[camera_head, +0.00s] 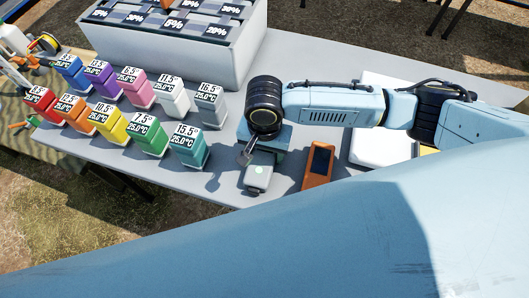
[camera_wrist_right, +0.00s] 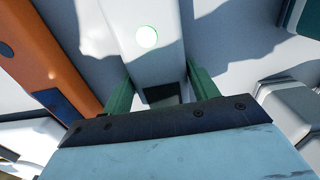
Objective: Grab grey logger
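A pale grey device (camera_head: 258,177) with a round green light lies near the table's front edge. In the right wrist view the pale grey device (camera_wrist_right: 150,60) runs between the two green fingers of my right gripper (camera_wrist_right: 160,88). The fingers stand apart on either side of it, very close to its sides; I cannot tell whether they touch it. In the head view my right gripper (camera_head: 260,157) is just behind the device. A grey box (camera_head: 212,107) labelled 16.5 and 25.0°C stands to the left. My left gripper is not in view.
An orange handheld unit (camera_head: 318,165) with a dark screen lies close on the right. A teal box (camera_head: 188,148) and several coloured boxes stand in two rows on the left. A large grey bin (camera_head: 210,65) is behind. A white case (camera_head: 378,148) lies under my right arm.

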